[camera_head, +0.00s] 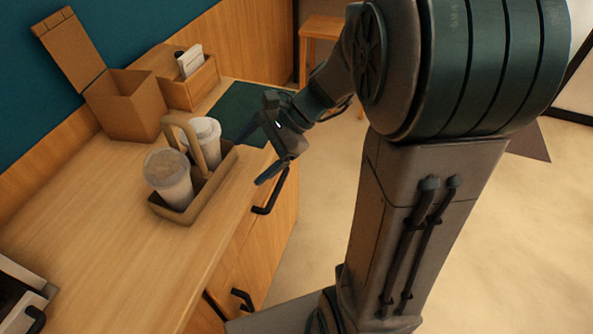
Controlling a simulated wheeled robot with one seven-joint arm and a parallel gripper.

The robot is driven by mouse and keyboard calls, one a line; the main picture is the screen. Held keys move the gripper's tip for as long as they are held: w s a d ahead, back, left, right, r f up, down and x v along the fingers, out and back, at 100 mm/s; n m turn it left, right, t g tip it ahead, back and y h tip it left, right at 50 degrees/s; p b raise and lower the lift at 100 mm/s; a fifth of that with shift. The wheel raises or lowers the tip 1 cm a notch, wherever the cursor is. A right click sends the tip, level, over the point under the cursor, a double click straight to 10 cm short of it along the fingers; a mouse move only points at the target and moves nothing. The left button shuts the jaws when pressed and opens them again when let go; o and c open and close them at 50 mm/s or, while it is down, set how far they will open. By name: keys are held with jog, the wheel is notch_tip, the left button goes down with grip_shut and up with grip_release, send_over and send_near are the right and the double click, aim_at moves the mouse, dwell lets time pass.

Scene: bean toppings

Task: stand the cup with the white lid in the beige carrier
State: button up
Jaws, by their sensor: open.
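The beige carrier (207,195) stands on the wooden counter, with a tall handle arching over its middle. The cup with the white lid (208,131) is upright at the carrier's far end, behind the handle. It appears to stand in the far compartment, but the handle and carrier wall hide its base. A second cup (169,180) with a clear-looking lid stands upright in the near compartment. My gripper (253,158) is just right of the carrier's far end, fingers apart and pointing left. It appears empty and clear of the white-lidded cup.
An open cardboard box (128,108) and a wooden holder with cards (190,82) stand at the back against the wall. A dark green mat (238,108) lies behind my gripper. The counter left of the carrier is clear. Black handles (268,197) line the counter front.

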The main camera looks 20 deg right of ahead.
jog(key=s+d+n+t+h, duration=0.2)
jog(key=s+d+n+h, duration=0.5)
jog(key=n, duration=0.7)
jog(key=s+h, duration=0.2)
jog(key=s, duration=0.2)
jog(key=shift+r, duration=0.35)
jog(key=shift+r+p, duration=0.7)
jog(key=shift+r, duration=0.1)
